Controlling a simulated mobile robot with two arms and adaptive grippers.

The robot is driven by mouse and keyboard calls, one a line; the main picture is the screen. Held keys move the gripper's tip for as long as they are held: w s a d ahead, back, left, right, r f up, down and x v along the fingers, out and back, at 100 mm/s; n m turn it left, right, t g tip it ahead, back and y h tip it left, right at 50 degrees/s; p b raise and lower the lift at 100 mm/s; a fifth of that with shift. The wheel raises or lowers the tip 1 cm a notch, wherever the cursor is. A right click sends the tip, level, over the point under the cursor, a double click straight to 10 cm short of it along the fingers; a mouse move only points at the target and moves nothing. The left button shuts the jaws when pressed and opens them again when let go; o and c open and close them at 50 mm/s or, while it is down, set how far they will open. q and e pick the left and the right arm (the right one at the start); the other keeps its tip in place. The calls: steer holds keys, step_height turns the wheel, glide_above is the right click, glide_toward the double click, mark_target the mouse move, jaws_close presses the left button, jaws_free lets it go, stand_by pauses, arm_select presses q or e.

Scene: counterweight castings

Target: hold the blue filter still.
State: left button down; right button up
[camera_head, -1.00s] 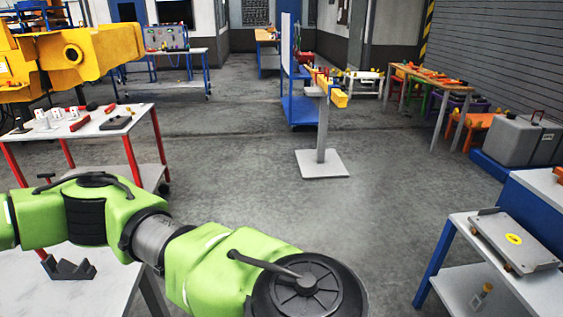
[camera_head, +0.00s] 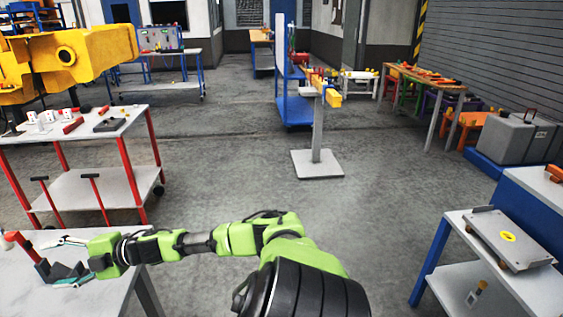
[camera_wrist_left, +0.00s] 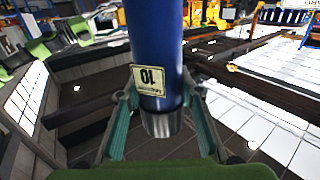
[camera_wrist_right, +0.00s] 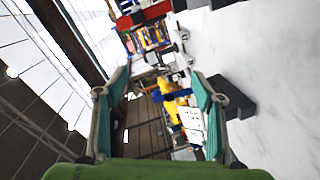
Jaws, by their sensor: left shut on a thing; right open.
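The blue filter (camera_wrist_left: 155,40) is a blue cylinder with a pale label reading 10 and a metal end, in the left wrist view. My left gripper (camera_wrist_left: 160,100) is shut on it, one teal finger at each side near the metal end. Its far end is cut off by the frame. The left gripper and the filter do not show in the head view. My right gripper (camera_head: 56,261) is at the bench at lower left in the head view, close to a dark notched block (camera_head: 45,270). In the right wrist view its fingers (camera_wrist_right: 160,85) are apart and empty.
A red-legged cart (camera_head: 120,186) stands behind. A post on a square foot (camera_head: 318,165) is mid-floor. A plate on a bench (camera_head: 503,240) is at right.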

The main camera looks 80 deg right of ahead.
steer(key=s+d+f+m+g+h, duration=0.1)
steer(key=s+d+f+m+h, duration=0.3)
steer(key=d, duration=0.6)
steer(key=s+d+f+m+g+h, duration=0.25)
steer(key=s+d+f, duration=0.2)
steer(key=d, duration=0.55)
steer(key=s+f+m+g+h, duration=0.1)
steer(key=s+f, duration=0.2)
steer(key=f, duration=0.3)
steer(key=s+f+m+g+h, duration=0.1)
steer(key=s+f, duration=0.3)
steer(key=f, duration=0.3)
steer(key=s+a+f+m+g, duration=0.1)
steer(key=s+a+f+g, duration=0.1)
steer(key=s+a+f, duration=0.55)
steer(key=s+a+f+m+g+y, duration=0.15)
steer(key=s+a+f, duration=0.25)
steer(key=s+f, duration=0.55)
steer(key=s+a+f+m+g, duration=0.15)
steer(key=s+a+f, duration=0.4)
steer(key=f, duration=0.55)
steer(key=s+a+f+m+g+y, duration=0.1)
steer(key=s+a+f, duration=0.3)
steer(key=s+a, duration=0.6)
steer(key=s+a+f+m+g+y, duration=0.1)
steer(key=s+a+f+g, duration=0.2)
steer(key=s+a, duration=0.8)
steer(key=shift+f, duration=0.95)
